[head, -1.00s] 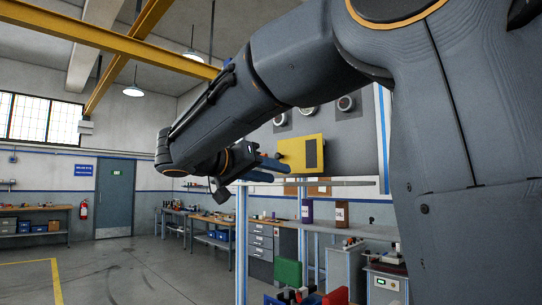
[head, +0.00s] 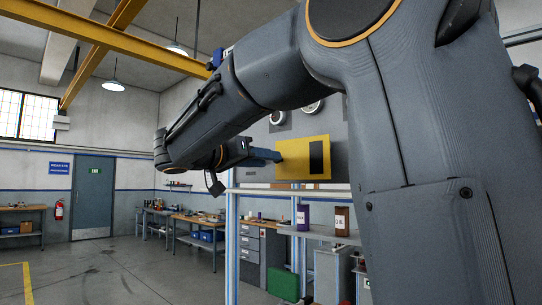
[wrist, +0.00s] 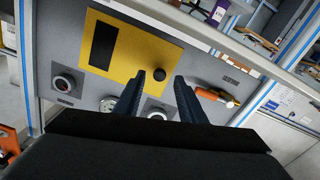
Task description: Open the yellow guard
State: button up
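The yellow guard (head: 303,158) is a flat plate with a dark window, mounted on a grey panel. In the wrist view the guard (wrist: 150,58) shows tilted, with a round black knob (wrist: 236,74) near its right end. My gripper (head: 278,156) reaches the guard's left edge in the head view.
An orange-handled lever (wrist: 214,95) lies right of my fingers on the panel. A pale horizontal rail (wrist: 225,40) crosses in front of the panel. The floor (head: 110,270) at left is clear.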

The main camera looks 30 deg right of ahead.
aim_at(298, 158)
jog(key=shift+p+x, duration=0.55)
jog(key=shift+x, duration=1)
jog(key=shift+c, duration=0.2)
jog(key=shift+s, duration=0.1)
grip_shut()
